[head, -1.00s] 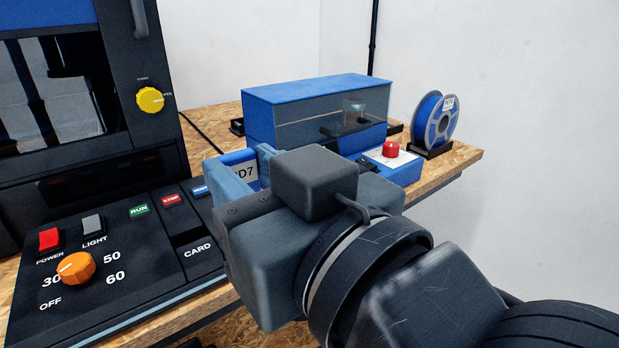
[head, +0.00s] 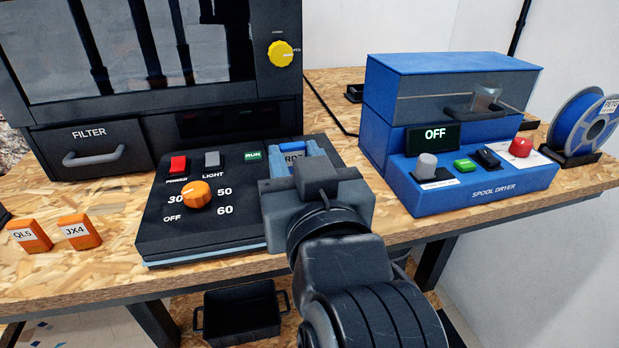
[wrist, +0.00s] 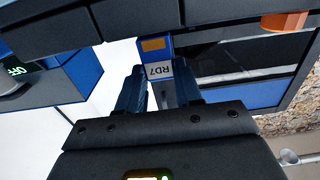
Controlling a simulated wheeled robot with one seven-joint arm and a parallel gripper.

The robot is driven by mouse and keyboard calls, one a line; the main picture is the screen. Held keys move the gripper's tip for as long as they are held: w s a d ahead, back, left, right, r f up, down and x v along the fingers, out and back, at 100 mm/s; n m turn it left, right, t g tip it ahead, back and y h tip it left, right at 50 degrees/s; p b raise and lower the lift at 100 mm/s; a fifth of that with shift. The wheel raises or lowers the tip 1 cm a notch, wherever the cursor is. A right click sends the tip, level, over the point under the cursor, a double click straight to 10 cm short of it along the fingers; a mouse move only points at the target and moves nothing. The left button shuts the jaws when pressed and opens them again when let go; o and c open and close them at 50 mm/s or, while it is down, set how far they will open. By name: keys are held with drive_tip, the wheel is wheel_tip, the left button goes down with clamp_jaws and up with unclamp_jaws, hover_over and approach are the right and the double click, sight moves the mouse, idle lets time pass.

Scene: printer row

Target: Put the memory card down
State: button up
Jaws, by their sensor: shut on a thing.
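In the head view my gripper (head: 297,163) is over the right part of the black control panel (head: 228,232). My wrist hides the panel's right side there, including any card slot. I cannot tell whether the card touches the panel.
Two orange cards, QL5 (head: 30,236) and JX4 (head: 80,232), stand on the bench (head: 120,200) at left. A blue spool dryer (head: 470,185) stands to the right, with a blue spool (head: 583,125) beyond it. A black bin (head: 240,312) sits below. Bare bench lies between panel and dryer.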

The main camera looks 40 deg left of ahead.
drive_tip(key=shift+f, duration=1.7)
drive_tip(key=shift+f, duration=0.1)
drive_tip(key=shift+f, duration=0.15)
drive_tip(key=o, duration=1)
drive_tip(key=shift+s+r, duration=0.1)
drive_tip(key=shift+r, duration=0.2)
drive_tip(key=b+v, duration=0.1)
drive_tip(key=v, duration=1.1)
drive_tip(key=shift+f, duration=0.15)
